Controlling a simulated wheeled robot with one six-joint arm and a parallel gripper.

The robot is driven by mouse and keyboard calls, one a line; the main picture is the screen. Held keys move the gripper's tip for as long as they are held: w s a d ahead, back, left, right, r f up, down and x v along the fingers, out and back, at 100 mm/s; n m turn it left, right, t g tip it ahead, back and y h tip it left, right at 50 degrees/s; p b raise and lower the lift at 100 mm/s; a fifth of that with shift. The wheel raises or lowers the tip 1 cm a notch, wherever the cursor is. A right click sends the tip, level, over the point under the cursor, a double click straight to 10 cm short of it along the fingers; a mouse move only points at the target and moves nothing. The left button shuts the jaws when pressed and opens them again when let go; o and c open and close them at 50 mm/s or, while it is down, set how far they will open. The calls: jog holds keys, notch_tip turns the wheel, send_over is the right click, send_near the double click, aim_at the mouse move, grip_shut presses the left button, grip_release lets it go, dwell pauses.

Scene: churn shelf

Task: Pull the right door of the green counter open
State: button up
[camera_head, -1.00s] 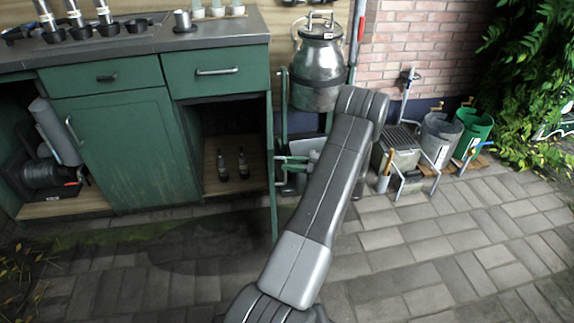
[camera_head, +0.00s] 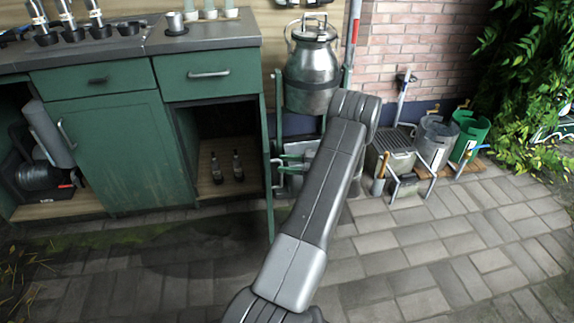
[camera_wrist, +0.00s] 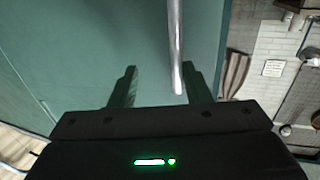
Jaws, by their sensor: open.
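The right door (camera_head: 268,185) of the green counter (camera_head: 110,150) stands swung out toward me, seen nearly edge-on in the head view. The compartment behind it is open. In the wrist view the green door panel (camera_wrist: 80,40) fills the left and middle. A metal bar handle (camera_wrist: 175,45) runs down in front of it. My gripper (camera_wrist: 161,88) is open, with one finger on each side of the handle's lower end, which lies closer to the right finger. I cannot tell whether a finger touches the handle. In the head view my arm hides most of the gripper.
Two dark bottles (camera_head: 227,168) stand inside the open compartment. A metal milk can (camera_head: 313,70) stands right of the counter. A grey crate (camera_head: 392,155), a metal bucket (camera_head: 436,140) and a green bucket (camera_head: 470,135) stand by the brick wall. The paving in front is clear.

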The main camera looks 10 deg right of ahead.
jog(key=p+v, duration=0.2)
jog(key=v, duration=1.1)
jog(key=shift+d, duration=0.4)
jog(key=shift+s, duration=0.1)
